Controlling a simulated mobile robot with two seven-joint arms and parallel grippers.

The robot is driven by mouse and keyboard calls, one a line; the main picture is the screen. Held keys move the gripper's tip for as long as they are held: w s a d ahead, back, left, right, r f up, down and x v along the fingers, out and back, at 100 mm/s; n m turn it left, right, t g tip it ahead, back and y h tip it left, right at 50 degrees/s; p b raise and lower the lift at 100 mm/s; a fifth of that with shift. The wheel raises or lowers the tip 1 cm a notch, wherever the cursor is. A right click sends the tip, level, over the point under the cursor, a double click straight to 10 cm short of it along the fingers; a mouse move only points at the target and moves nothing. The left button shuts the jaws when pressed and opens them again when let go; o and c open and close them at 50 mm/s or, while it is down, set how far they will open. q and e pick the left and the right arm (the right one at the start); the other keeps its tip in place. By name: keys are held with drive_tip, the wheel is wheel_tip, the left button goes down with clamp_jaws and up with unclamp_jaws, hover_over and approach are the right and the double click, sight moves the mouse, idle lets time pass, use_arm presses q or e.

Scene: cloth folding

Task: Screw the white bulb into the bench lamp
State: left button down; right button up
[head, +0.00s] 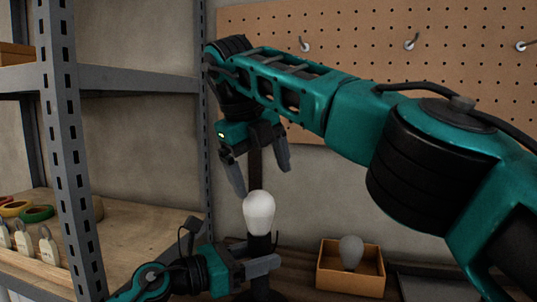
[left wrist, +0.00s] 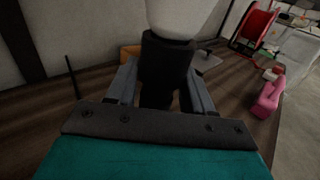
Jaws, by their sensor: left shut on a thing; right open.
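The white bulb (head: 259,211) stands upright, glass up, on top of the black socket of the bench lamp (head: 259,248). How deep its base sits cannot be told. My left gripper (head: 262,266) is shut around the black lamp body just below the bulb. In the left wrist view its fingers flank the dark lamp body (left wrist: 166,72), with the bulb's white underside (left wrist: 186,14) above, cut by the frame edge. My right gripper (head: 262,180) is open and empty, pointing down just above the bulb, its fingers spread to either side. The lamp's foot is mostly hidden.
An open orange-brown box (head: 349,281) holding a grey bulb (head: 351,251) stands right of the lamp. A dark flat tray (head: 425,287) lies beyond it. A metal shelf post (head: 68,140) rises at left; tape rolls (head: 37,213) and tags lie on its shelf. A pegboard (head: 480,75) hangs behind.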

sight(258, 216)
drive_tip(key=n, duration=0.4)
drive_tip(key=n+y, duration=0.1)
drive_tip(key=shift+d+r+n+g, duration=0.25)
drive_tip(key=shift+n+g, duration=0.05)
drive_tip(key=shift+n, duration=0.1)
drive_tip(key=n, duration=0.3)
drive_tip(key=n+y, duration=0.1)
drive_tip(key=n, duration=0.1)
drive_tip(key=shift+s+d+r, duration=0.2)
drive_tip(key=shift+r, duration=0.1)
drive_tip(key=n, duration=0.2)
drive_tip(key=n+y, duration=0.1)
drive_tip(key=n, duration=0.2)
drive_tip(key=shift+s+d+r+n+g, duration=0.1)
drive_tip(key=shift+r+n+g, duration=0.2)
drive_tip(key=shift+r+g, duration=0.1)
drive_tip(key=n, duration=0.3)
drive_tip(key=r+n+y, duration=0.1)
drive_tip(key=n, duration=0.2)
drive_tip(key=shift+s+d+g+y, duration=0.1)
drive_tip(key=shift+s+g+y, duration=0.1)
drive_tip(key=shift+g+y, duration=0.1)
drive_tip(key=f, duration=0.4)
drive_tip(key=w+a+f, duration=0.1)
drive_tip(key=f, duration=0.6)
drive_tip(key=shift+w+a+f, duration=0.2)
drive_tip(key=shift+a+f, duration=0.15)
drive_tip(key=shift+a, duration=0.05)
drive_tip(key=shift+c, duration=0.4)
